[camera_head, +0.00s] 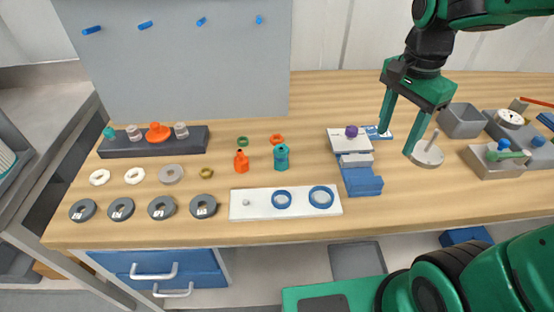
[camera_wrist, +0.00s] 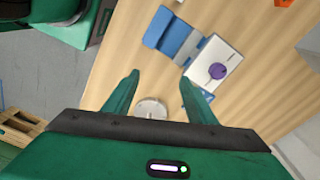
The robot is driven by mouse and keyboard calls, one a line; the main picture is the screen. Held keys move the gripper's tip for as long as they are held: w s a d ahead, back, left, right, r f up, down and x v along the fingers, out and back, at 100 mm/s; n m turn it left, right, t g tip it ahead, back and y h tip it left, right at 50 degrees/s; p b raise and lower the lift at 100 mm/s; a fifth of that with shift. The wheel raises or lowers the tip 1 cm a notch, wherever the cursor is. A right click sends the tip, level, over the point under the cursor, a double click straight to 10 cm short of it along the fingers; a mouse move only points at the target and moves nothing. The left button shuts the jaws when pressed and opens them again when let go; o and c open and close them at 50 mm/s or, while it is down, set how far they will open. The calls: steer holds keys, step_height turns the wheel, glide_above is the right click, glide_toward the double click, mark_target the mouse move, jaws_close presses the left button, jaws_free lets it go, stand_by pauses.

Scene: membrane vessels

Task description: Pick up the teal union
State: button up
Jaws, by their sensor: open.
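A teal fitting (camera_head: 281,157), which looks like the teal union, stands upright on the wooden table near the middle in the head view. An orange fitting (camera_head: 241,162) of similar shape stands to its left. A smaller teal piece (camera_head: 109,132) sits at the left end of the dark rack. My gripper (camera_head: 396,142) is open and empty, well to the right of the teal fitting, above the table by the round metal plate. In the wrist view my gripper (camera_wrist: 158,77) shows two parted fingers with nothing between them; the teal fitting is not visible there.
A blue-and-white stand with a purple knob (camera_head: 351,131) lies between my gripper and the teal fitting. Green (camera_head: 243,141) and orange (camera_head: 277,139) rings lie behind the fittings. A white plate with blue rings (camera_head: 265,203) lies in front. Grey bins (camera_head: 463,121) stand at right.

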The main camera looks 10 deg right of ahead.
steer(key=w+a+m, duration=0.4)
steer(key=w+a, duration=0.1)
steer(key=a, duration=0.7)
steer(key=m, duration=0.3)
glide_above(281, 148)
steer(key=shift+d+f, duration=0.15)
steer(key=shift+f, duration=0.05)
steer(key=shift+a+f+m, duration=0.25)
steer(key=shift+f+m, duration=0.05)
step_height(281, 148, down, 10)
steer(key=shift+f, duration=0.1)
steer(key=c, duration=1.1)
